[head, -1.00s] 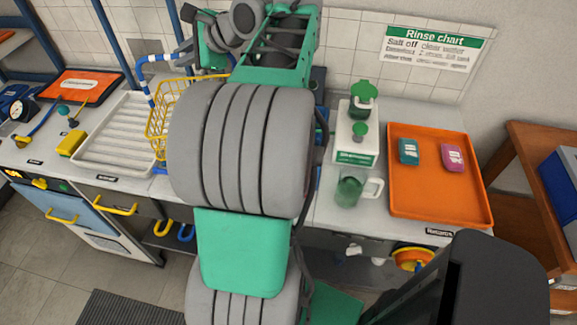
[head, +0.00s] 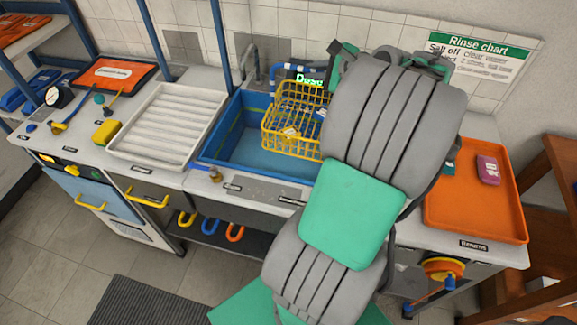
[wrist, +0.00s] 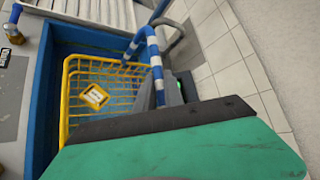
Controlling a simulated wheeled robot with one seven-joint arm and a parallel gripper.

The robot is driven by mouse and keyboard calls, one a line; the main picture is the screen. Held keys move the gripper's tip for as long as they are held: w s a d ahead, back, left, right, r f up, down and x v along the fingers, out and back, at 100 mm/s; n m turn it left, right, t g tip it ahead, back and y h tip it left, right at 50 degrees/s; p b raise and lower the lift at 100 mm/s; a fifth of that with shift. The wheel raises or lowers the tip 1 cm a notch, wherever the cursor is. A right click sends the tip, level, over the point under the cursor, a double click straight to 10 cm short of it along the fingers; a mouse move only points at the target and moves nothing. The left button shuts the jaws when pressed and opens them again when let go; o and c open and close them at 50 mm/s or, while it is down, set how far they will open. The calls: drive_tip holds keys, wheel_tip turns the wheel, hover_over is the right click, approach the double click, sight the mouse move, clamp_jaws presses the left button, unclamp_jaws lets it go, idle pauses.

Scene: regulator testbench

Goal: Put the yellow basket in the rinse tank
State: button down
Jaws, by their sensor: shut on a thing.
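The yellow wire basket (head: 290,122) has a label on its side and a blue-and-white striped handle (head: 285,70). In the head view it appears within the outline of the blue rinse tank (head: 232,150), toward the tank's right part; I cannot tell whether it touches the bottom. In the wrist view the basket (wrist: 85,115) shows against the blue tank wall (wrist: 45,110). My gripper (wrist: 168,92) is shut on the basket's striped handle. My arm hides the gripper's jaws and the tank's right end in the head view.
A grey tap (head: 250,58) rises behind the tank. An orange tray (head: 470,205) with a pink item (head: 488,170) lies at right.

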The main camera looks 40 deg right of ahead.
sight(306, 129)
drive_tip(key=f, duration=0.5)
drive_tip(key=f+p, duration=0.1)
drive_tip(key=f, duration=0.5)
drive_tip(key=a+f, duration=0.1)
drive_tip(key=f, duration=0.4)
drive_tip(key=shift+s+f, duration=0.3)
drive_tip(key=shift+s, duration=0.1)
drive_tip(key=shift+f, duration=1.6)
drive_tip(key=c, duration=1.9)
unclamp_jaws()
drive_tip(key=shift+a+f, duration=0.1)
drive_tip(key=shift+f, duration=0.15)
drive_tip(key=o, duration=0.4)
drive_tip(key=shift+s, duration=0.1)
drive_tip(key=shift+o, duration=0.2)
drive_tip(key=shift+r, duration=0.15)
